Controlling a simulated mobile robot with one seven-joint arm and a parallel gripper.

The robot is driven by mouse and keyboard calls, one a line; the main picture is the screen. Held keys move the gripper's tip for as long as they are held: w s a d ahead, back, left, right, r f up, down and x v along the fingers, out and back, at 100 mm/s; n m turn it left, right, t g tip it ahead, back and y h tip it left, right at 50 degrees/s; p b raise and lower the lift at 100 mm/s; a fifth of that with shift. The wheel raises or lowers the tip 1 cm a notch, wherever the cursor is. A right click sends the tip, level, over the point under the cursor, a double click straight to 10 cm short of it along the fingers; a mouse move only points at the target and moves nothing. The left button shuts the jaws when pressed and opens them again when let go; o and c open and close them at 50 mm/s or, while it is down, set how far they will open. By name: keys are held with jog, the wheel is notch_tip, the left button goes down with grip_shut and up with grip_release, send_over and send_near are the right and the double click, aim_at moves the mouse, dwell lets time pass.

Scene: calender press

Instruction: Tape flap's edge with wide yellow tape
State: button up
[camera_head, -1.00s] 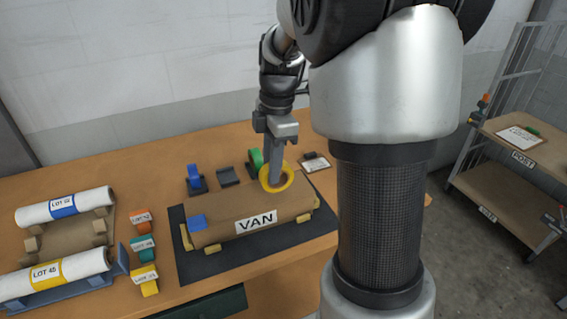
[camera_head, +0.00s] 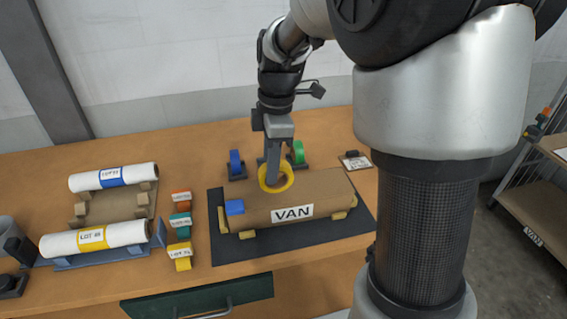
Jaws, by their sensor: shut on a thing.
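A brown wrapped roll labelled VAN (camera_head: 325,190) lies on a dark mat (camera_head: 345,226), between small yellow blocks. A blue piece (camera_head: 235,207) sits at the left end of the roll. My gripper (camera_head: 273,180) points down over the roll and is shut on a yellow tape ring (camera_head: 289,184). The ring overlaps the roll's top in the picture; I cannot tell whether it touches. The flap's edge cannot be made out clearly.
A blue tape roll (camera_head: 235,163) and a green tape roll (camera_head: 298,152) stand in holders behind. White rolls (camera_head: 95,241) lie on cradles at left, beside small labelled blocks (camera_head: 180,222). A clipboard (camera_head: 355,161) lies at the back right.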

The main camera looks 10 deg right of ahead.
aim_at(263, 181)
jog(key=shift+w+a+f+b, duration=0.1)
jog(key=shift+a+f+b, duration=0.45)
jog(key=shift+a+f, duration=0.45)
jog(key=shift+a+f+b, duration=0.55)
jog(key=shift+a+f, duration=0.2)
jog(key=shift+a, duration=0.45)
jog(key=shift+f, duration=0.3)
jog(key=shift+d, duration=0.15)
jog(key=shift+d, duration=0.45)
jog(key=shift+d, duration=0.2)
jog(key=shift+d, duration=0.4)
jog(key=shift+d, duration=0.1)
jog(key=shift+d, duration=0.5)
